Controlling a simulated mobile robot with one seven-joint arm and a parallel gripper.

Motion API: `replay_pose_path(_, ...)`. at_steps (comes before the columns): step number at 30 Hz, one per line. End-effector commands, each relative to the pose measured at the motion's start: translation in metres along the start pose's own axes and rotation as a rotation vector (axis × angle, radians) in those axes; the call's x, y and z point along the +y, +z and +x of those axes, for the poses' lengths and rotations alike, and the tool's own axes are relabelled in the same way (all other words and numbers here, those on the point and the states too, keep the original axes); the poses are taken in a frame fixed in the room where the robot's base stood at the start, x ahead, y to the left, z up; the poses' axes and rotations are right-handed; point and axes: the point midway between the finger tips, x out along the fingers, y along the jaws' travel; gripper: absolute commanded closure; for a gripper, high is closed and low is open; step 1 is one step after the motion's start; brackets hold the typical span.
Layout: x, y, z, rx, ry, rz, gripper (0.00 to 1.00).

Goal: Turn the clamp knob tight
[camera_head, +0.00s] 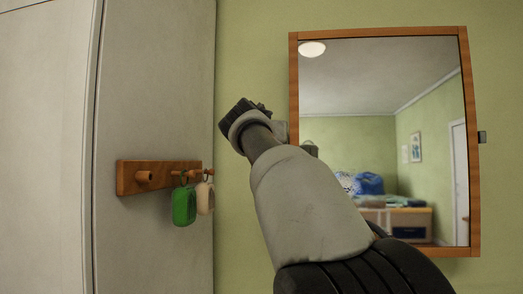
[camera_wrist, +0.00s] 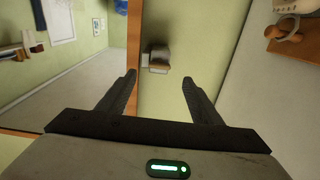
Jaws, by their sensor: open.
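The mirror (camera_head: 385,90) in its wooden frame hangs on the green wall. In the wrist view, a small grey clamp with a dark knob-like part (camera_wrist: 158,58) sits at the edge of the wooden frame (camera_wrist: 138,105). My gripper (camera_wrist: 160,84) is open and empty. The clamp part shows between and beyond its two fingertips, apart from them. In the head view, my gripper (camera_head: 243,112) is by the mirror's left edge, and my arm partly hides that clamp. Another small dark fitting (camera_head: 482,137) is on the mirror's right edge.
A wooden peg rail (camera_head: 130,178) on the pale panel at left holds a green tag (camera_head: 184,205) and a beige tag (camera_head: 205,198). It also shows at the wrist view's upper right (camera_wrist: 285,45). The bags and room appear only as reflections in the mirror.

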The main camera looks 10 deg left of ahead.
Motion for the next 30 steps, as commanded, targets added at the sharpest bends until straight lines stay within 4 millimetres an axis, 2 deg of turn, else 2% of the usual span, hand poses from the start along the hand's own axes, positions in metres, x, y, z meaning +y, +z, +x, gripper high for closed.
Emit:
replay_pose_path(1, -0.003, -0.004, -0.012, -0.002, -0.006, -0.001, 0.41)
replay_pose_path(6, -0.002, -0.002, -0.043, -0.002, -0.006, -0.001, 0.41)
replay_pose_path(12, -0.001, -0.002, -0.07, -0.003, -0.003, -0.001, 0.41)
replay_pose_path(18, 0.0, -0.001, -0.079, -0.002, 0.0, -0.001, 0.41)
replay_pose_path(30, 0.0, -0.001, -0.079, -0.002, 0.0, -0.001, 0.41)
